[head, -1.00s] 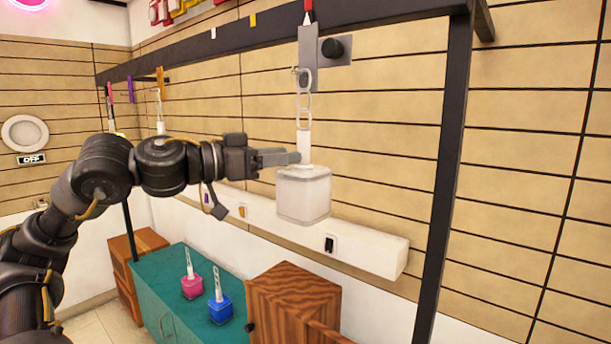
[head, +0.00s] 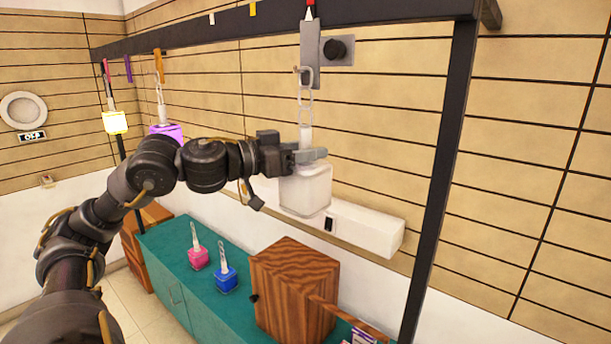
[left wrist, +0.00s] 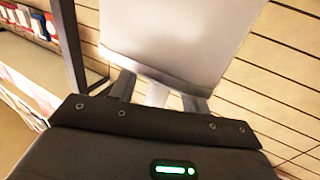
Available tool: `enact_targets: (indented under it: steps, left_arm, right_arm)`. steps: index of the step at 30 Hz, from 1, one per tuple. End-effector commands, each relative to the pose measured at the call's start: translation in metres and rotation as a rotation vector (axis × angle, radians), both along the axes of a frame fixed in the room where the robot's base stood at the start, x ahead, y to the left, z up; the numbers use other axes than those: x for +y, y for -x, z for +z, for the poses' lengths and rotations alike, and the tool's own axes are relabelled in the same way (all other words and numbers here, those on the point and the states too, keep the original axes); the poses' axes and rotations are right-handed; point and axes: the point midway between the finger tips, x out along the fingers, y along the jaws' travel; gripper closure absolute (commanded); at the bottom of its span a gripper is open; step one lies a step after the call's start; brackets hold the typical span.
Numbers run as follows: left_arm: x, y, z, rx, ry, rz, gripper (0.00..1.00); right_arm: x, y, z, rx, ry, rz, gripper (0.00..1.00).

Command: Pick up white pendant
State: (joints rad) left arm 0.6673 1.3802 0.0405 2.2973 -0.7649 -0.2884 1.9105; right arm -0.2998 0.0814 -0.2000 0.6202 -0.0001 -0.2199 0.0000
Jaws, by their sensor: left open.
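The white pendant (head: 308,190) hangs by its chain (head: 305,105) from a hook on a grey bracket under the dark overhead beam. My left gripper (head: 312,156) is open at the pendant's narrow neck, just above the white block-shaped body. In the left wrist view the white body (left wrist: 180,40) fills the top middle, and its neck (left wrist: 157,92) stands between my two spread fingers (left wrist: 160,96). Whether a finger touches the neck, I cannot tell. My right gripper is not in view.
A lit yellow pendant (head: 115,122) and a purple pendant (head: 166,132) hang farther left. A pink one (head: 198,257) and a blue one (head: 224,278) stand on the teal cabinet (head: 170,240) beside a wooden box (head: 295,285). A dark post (head: 446,150) stands to the right.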

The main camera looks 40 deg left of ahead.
Motion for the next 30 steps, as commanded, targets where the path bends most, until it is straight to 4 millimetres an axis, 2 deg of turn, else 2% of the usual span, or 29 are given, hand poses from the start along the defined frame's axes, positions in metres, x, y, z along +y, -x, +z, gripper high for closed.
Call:
enact_targets:
  steps: [4,12,15,30]
  left_arm:
    - [0.0002,0.0002,-0.0007,0.0,0.0,0.0,0.54]
    - [0.0003,0.0002,-0.0006,0.0,0.0,0.0,0.9]
    - [0.0003,0.0002,-0.0006,0.0,0.001,0.0,1.0]
    - [0.0004,0.0005,0.0015,-0.003,0.001,0.0,1.0]
  right_arm:
    - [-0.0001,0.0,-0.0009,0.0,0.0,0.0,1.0]
    - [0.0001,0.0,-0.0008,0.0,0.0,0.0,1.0]
    - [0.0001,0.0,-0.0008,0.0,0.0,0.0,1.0]
    - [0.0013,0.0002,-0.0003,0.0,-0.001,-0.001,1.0]
